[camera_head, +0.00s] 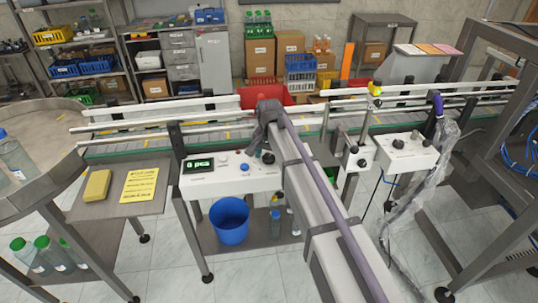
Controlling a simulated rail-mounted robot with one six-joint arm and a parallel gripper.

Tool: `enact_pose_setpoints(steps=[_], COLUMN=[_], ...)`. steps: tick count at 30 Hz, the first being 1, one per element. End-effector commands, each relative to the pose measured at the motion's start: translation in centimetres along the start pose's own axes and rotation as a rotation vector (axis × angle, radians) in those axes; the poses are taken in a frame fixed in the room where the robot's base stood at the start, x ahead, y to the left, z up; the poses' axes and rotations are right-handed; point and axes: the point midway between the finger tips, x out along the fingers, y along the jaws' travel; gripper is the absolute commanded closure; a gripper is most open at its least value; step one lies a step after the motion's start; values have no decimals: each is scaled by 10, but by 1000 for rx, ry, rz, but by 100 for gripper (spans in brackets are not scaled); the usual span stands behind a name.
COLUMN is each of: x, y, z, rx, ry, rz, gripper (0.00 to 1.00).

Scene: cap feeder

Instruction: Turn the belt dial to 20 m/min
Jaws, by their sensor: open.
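A white control panel (203,180) stands in front of the conveyor, with a lit green display (198,164) that seems to read "0 pcs". It carries a blue button (244,167), small light knobs and a black knob (268,158) at its right end. My gripper (259,146) is open and points down close above the black knob; I cannot tell whether it touches. A second white box (405,155) to the right carries black knobs (398,143). Which knob is the belt dial, and any scale marks, are too small to tell.
The conveyor (140,146) with its guard rails runs behind the panel. A small post with a yellow top (375,88) and a clear plastic wrap (425,185) stand to the right. A blue bucket (229,220) is below the panel. A yellow sheet (140,184) lies at left.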

Motion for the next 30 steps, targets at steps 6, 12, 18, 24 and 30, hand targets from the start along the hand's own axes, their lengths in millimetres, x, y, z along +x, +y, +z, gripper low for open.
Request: enact_pose_setpoints(steps=[6,12,18,24,30], x=[-25,-75,-109,-108,-108], y=[0,0,0,0,0], z=[0,0,0,0,0], rx=[0,0,0,0,0], ry=[0,0,0,0,0], rz=[0,0,0,0,0], gripper=[29,29,29,29,29])
